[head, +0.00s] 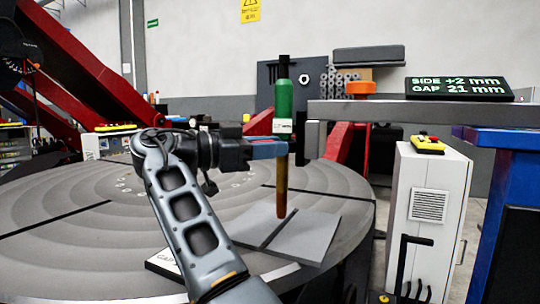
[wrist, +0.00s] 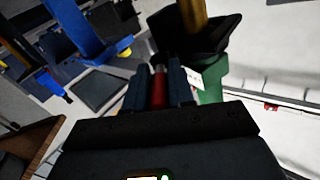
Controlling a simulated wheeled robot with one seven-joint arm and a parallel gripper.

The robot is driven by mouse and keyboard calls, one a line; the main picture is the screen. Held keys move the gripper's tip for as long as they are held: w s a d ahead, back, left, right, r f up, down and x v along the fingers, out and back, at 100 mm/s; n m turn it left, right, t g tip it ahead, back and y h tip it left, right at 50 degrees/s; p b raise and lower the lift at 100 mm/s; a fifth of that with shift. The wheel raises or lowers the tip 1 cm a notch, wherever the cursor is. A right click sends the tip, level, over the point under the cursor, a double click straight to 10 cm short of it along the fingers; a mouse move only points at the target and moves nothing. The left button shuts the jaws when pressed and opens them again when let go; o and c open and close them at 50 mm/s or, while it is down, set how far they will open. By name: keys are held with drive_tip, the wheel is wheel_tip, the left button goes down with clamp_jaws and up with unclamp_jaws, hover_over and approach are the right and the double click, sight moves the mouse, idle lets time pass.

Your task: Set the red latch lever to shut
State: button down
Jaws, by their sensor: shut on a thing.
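My gripper (head: 278,148) is at the middle of the head view, beside an upright tool with a green body (head: 284,101), black cap and orange-brown rod (head: 282,190). In the wrist view my gripper (wrist: 159,76) has both fingers closed along the sides of a red bar (wrist: 158,90), which looks like the red latch lever. The bar runs toward the tool's black collar (wrist: 192,38), with the yellow rod (wrist: 194,12) above it in that view. In the head view the fingers mostly hide the bar, so its exact angle cannot be told.
Two grey plates (head: 306,237) lie with a narrow seam on the round table (head: 90,235), below the rod. A grey beam (head: 400,112) comes from the right, close to the tool. A display (head: 458,87) reads SIDE +2 mm, GAP 21 mm. A white cabinet (head: 430,205) stands at right.

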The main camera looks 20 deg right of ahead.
drive_tip(key=shift+w+m+g, duration=0.1)
drive_tip(key=shift+m+g, duration=0.2)
drive_tip(key=shift+g, duration=0.2)
drive_tip(key=c, duration=1)
unclamp_jaws()
drive_tip(key=shift+r+t, duration=0.1)
drive_tip(key=shift+t, duration=0.3)
